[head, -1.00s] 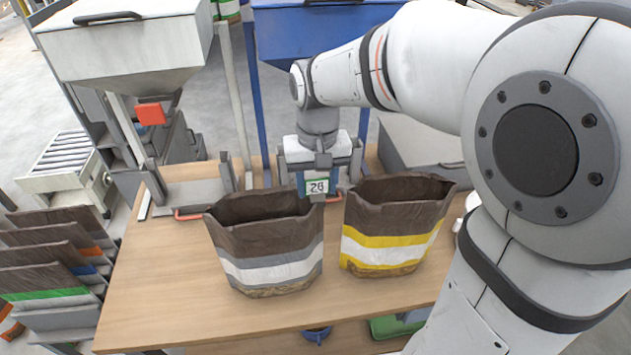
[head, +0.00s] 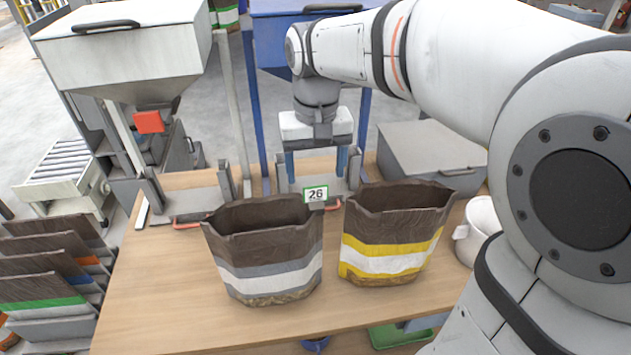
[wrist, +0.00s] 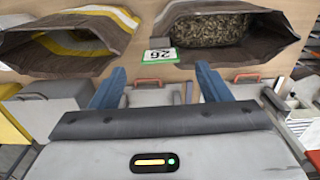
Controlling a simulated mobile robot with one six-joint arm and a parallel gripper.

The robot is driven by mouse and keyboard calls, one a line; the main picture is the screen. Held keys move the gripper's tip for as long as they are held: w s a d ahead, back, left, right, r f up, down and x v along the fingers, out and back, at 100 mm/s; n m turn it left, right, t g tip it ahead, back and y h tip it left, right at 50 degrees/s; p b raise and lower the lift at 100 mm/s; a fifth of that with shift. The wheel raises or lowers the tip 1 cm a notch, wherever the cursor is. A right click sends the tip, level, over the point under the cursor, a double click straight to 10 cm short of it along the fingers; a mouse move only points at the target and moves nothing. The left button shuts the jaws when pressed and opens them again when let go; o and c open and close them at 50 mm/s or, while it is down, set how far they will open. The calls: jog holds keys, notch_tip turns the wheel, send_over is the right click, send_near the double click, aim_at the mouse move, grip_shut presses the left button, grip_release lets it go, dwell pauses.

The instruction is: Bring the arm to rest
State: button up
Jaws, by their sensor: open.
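My gripper (head: 318,165) hangs from my arm above the back of the wooden table, pointing down. Its two blue fingers are apart with nothing between them; they also show in the wrist view (wrist: 160,85). A small green-edged tag reading 26 (head: 316,194) stands just below the fingers, between two open bags. The left bag (head: 265,255) is brown with grey and white bands. The right bag (head: 388,250) is brown with yellow and white bands. In the wrist view, pellets show inside the grey-banded bag (wrist: 280,50), and the yellow-banded bag (wrist: 85,30) is at the left.
Hoppers, one white (head: 130,50) and one blue (head: 285,40), stand behind the table (head: 150,300). A grey lidded box (head: 430,150) and a white bucket (head: 478,228) are at the right. Folded bags (head: 45,260) stand in a rack at left. The table's front left is clear.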

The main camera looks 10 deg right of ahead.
jog(key=shift+r, duration=0.75)
jog(key=s+d+f+t, duration=0.1)
jog(key=s+d+f, duration=0.2)
jog(key=s, duration=0.3)
jog(key=s+d+f+m+t, duration=0.1)
jog(key=s+d+f+t, duration=0.1)
jog(key=s+d+f, duration=0.2)
jog(key=shift+s+d+f, duration=0.2)
jog(key=shift+s+d, duration=0.95)
jog(key=shift+d, duration=0.1)
